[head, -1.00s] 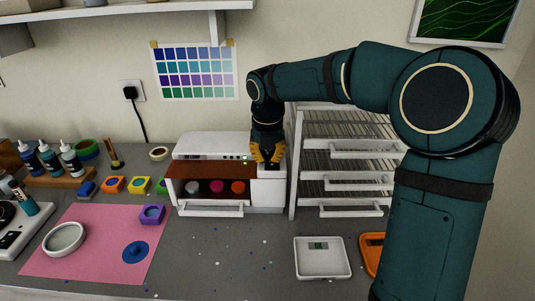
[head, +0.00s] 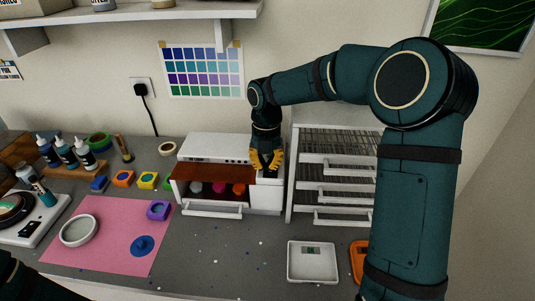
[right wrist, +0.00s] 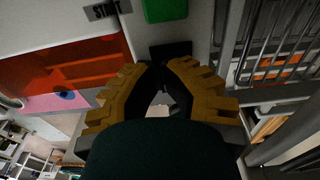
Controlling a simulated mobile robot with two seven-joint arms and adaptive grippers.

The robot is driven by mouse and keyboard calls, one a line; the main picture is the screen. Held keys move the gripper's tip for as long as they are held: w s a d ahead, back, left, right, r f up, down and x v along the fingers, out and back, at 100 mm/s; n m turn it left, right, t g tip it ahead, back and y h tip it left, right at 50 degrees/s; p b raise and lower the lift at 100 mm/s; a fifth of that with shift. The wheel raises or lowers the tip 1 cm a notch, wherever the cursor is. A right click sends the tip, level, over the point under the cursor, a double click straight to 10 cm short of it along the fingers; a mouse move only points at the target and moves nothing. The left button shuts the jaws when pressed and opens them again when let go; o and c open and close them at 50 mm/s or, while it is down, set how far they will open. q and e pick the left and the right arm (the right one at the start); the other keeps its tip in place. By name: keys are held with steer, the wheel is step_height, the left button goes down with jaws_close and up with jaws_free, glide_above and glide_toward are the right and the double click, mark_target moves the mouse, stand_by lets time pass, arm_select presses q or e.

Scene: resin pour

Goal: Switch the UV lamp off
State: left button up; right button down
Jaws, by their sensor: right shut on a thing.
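The UV lamp (head: 215,148) is a white box against the wall, with a reddish-brown front panel (head: 207,173) and several coloured discs (head: 220,187) in its dark opening. My right gripper (head: 266,165) points down at the right end of the lamp. In the right wrist view its yellow fingers (right wrist: 168,75) close around a small black switch part (right wrist: 172,50), which the fingers partly hide. A green button (right wrist: 164,9) and a "START" label (right wrist: 107,9) are beside it. The switch's setting cannot be told. My left gripper is out of view.
A white wire rack with drawers (head: 322,160) stands close to the lamp's right. A white tray scale (head: 313,262) is in front. A pink mat (head: 105,215) with a white ring and blue piece lies left. A low white handle (head: 212,210) juts out before the lamp.

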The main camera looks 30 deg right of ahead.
steer(key=shift+s+f, duration=0.2)
steer(key=shift+f, duration=0.3)
steer(key=shift+s, duration=0.15)
steer(key=shift+s+a+f, duration=0.15)
steer(key=shift+s+a, duration=0.15)
steer(key=shift+s, duration=0.05)
stand_by(0.5)
step_height(320, 180, up, 13)
steer(key=w, duration=0.1)
steer(key=shift+w+d+r, duration=0.2)
steer(key=shift+w+d, duration=0.05)
steer(key=shift+d, duration=0.2)
steer(key=shift+f, duration=0.1)
stand_by(0.4)
